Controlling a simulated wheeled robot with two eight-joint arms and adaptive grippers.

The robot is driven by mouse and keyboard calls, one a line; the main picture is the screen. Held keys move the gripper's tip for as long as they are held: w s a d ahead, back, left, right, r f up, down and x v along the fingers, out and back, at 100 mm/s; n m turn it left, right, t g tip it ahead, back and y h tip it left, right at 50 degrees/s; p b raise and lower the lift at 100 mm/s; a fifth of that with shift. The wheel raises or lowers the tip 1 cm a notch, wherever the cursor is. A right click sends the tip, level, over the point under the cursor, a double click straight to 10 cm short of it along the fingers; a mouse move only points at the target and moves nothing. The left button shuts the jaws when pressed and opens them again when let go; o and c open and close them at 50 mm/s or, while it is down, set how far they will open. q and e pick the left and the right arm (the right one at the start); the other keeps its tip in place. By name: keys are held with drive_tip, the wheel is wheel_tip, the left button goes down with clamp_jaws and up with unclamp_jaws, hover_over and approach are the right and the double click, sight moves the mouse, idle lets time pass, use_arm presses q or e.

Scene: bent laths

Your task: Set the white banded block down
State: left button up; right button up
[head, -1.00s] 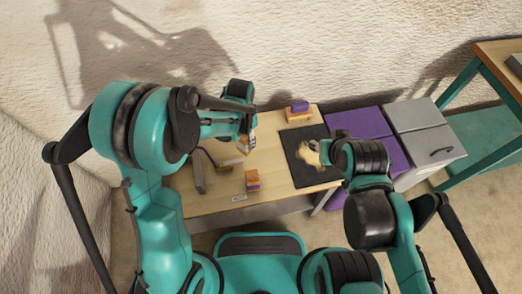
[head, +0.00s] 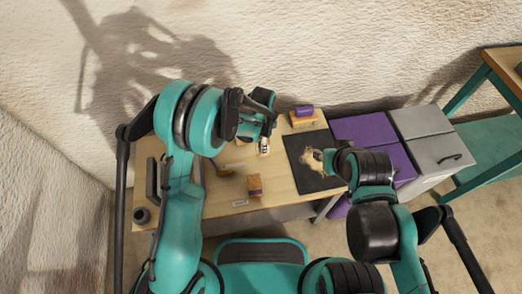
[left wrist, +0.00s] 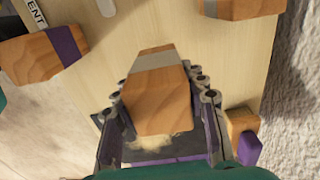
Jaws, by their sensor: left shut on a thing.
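In the left wrist view, a wooden block with a pale grey-white band (left wrist: 160,92) sits between the fingers of my left gripper (left wrist: 163,110), which is shut on it. In the head view this block (head: 264,147) shows below my left gripper (head: 264,141), over the table's middle. Whether it touches the tabletop is unclear. A second pale-banded wooden block (left wrist: 242,9) lies at the top of the wrist view. My right gripper (head: 322,157) is over the dark mat; its fingers are too small to read.
A purple-banded block (head: 254,184) lies near the table's front edge. Another wooden block with purple (head: 303,114) is at the back. The dark mat (head: 297,146) carries a pale heap. Purple bins (head: 365,127) and a grey bin (head: 420,121) stand right of the table (head: 280,174).

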use_arm(q)
drive_tip(key=shift+w+a+f, duration=0.2)
drive_tip(key=shift+f, duration=0.25)
drive_tip(key=shift+f+b, duration=1)
drive_tip(key=shift+f, duration=0.75)
drive_tip(key=shift+f, duration=0.1)
drive_tip(key=o, duration=1.3)
